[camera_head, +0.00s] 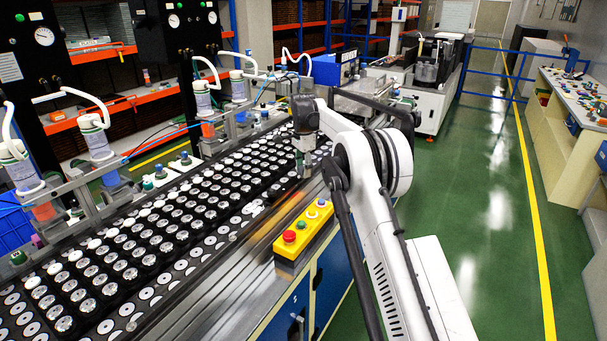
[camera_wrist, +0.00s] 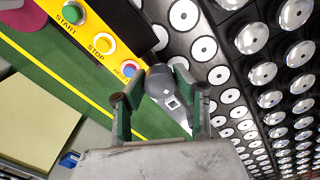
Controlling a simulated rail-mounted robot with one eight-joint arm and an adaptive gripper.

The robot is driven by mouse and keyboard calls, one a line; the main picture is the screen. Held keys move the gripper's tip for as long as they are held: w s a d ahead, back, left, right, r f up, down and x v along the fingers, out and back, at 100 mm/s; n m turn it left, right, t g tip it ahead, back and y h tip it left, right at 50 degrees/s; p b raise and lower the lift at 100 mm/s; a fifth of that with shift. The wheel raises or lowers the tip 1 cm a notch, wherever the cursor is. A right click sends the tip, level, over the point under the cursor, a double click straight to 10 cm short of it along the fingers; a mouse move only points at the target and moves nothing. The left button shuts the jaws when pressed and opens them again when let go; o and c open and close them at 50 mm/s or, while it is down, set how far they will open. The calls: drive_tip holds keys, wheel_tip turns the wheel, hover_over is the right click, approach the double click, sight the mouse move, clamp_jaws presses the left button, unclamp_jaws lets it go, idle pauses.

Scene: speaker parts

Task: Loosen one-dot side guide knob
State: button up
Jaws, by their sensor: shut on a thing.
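A grey knob (camera_wrist: 168,88) with a small pale square mark shows between my fingers in the wrist view. I cannot make out a dot on it. My gripper (camera_wrist: 158,72) is shut on this knob, with one green-and-grey finger on each side. In the head view my gripper (camera_head: 304,163) points down at the near edge of the speaker-part rows, beyond the yellow button box. The knob is hidden or too small to tell there, and the side guide is not clear in either view.
The yellow button box (camera_head: 304,229) stands close to my gripper; its START, STOP and RESET buttons (camera_wrist: 101,43) show in the wrist view. Rows of black speaker parts (camera_head: 150,240) fill the line. White dispensers (camera_head: 95,138) stand behind. The green floor (camera_head: 490,220) at right is clear.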

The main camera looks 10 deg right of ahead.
drive_tip(key=n+b, duration=0.2)
drive_tip(key=n, duration=0.4)
drive_tip(key=shift+f, duration=0.1)
drive_tip(key=n+b, duration=0.1)
drive_tip(key=n, duration=0.5)
idle(0.4)
drive_tip(key=o, duration=1.2)
